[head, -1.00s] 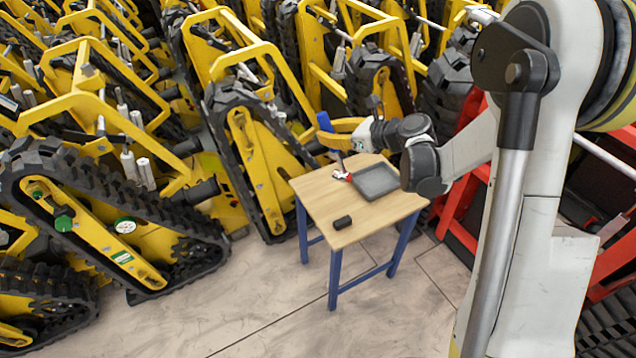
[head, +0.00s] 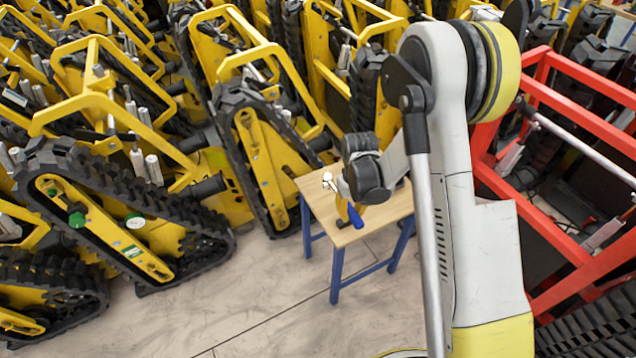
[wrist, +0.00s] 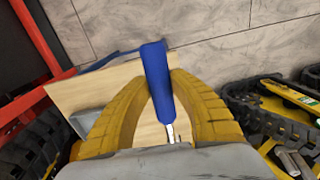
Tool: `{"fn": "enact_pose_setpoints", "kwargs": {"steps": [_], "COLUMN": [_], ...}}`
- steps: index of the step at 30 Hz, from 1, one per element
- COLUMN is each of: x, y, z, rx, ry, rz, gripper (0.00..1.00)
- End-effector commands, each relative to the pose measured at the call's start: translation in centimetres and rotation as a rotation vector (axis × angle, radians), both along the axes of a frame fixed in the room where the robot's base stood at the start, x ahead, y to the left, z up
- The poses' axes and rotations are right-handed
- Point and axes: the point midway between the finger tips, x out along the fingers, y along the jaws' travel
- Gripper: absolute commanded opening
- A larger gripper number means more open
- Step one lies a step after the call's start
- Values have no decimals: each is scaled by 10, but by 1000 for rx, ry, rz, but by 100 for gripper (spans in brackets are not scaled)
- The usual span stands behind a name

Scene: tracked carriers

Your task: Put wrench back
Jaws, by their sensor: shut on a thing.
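My gripper (wrist: 161,82) has its two yellow fingers closed on a blue-handled tool (wrist: 157,82) with a silver shank. Its working end is hidden behind the gripper, so I cannot tell if it is the wrench. In the head view my gripper (head: 346,212) hangs over the front part of a small wooden table (head: 384,216), and the blue handle (head: 355,216) slants down to the right. I cannot tell whether the tool touches the table. A small silver piece (head: 328,181) shows near the table's left side; what it is stays unclear.
Yellow tracked carriers (head: 262,170) crowd behind and left. A red frame (head: 495,150) stands at right. Grey floor (head: 265,285) in front is open.

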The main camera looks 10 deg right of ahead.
Motion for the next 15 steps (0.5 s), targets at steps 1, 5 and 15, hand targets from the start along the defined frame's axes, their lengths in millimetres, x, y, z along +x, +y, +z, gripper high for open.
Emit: {"fn": "enact_pose_setpoints", "kwargs": {"steps": [1,5,15], "x": [-3,7,85], "y": [-4,-6,3], "z": [0,-11,-61], "rx": [4,7,8], "ry": [-13,-28,-28], "rz": [24,58,57], "gripper": [0,0,0]}}
